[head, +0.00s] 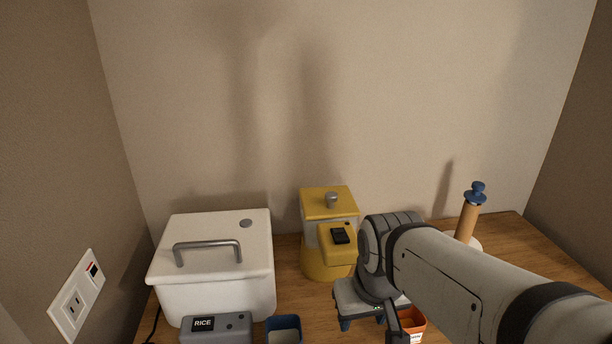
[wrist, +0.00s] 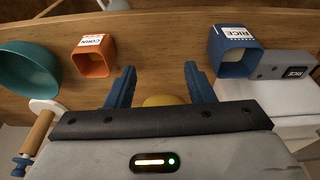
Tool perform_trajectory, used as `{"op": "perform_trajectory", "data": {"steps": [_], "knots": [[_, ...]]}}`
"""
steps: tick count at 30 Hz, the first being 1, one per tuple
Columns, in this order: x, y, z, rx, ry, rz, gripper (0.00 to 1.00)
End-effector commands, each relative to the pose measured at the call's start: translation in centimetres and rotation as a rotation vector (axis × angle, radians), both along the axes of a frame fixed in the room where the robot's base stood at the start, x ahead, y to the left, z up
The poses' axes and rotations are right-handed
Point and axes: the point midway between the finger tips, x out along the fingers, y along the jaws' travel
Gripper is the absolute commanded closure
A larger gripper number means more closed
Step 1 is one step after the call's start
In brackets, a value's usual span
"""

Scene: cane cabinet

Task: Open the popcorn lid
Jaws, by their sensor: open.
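The yellow popcorn machine (head: 325,260) stands against the back wall, with a black switch on its front. Its flat yellow lid (head: 318,208) with a grey knob (head: 332,200) lies on top and looks closed. My gripper (head: 362,322) is low, in front and to the right of the machine, well below the lid. In the wrist view my gripper (wrist: 160,75) has its two blue fingers wide apart with nothing held. A yellow rounded part of what seems to be the machine (wrist: 165,100) shows between the finger bases, mostly hidden by the gripper body.
A white rice cooker (head: 215,290) with a handle stands left. A blue rice box (head: 283,325) and an orange corn box (wrist: 95,62) stand near the front. A teal bowl (wrist: 28,68) lies beyond the corn box.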

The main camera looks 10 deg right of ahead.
Motion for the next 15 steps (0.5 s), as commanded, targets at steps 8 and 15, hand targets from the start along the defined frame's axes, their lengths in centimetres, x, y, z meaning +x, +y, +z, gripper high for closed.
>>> {"op": "perform_trajectory", "data": {"steps": [8,15], "knots": [[10.0,0.0,8.9,-0.078,0.080,0.415,0.52],[20.3,0.1,14.8,-0.127,0.158,0.899,0.52]]}}
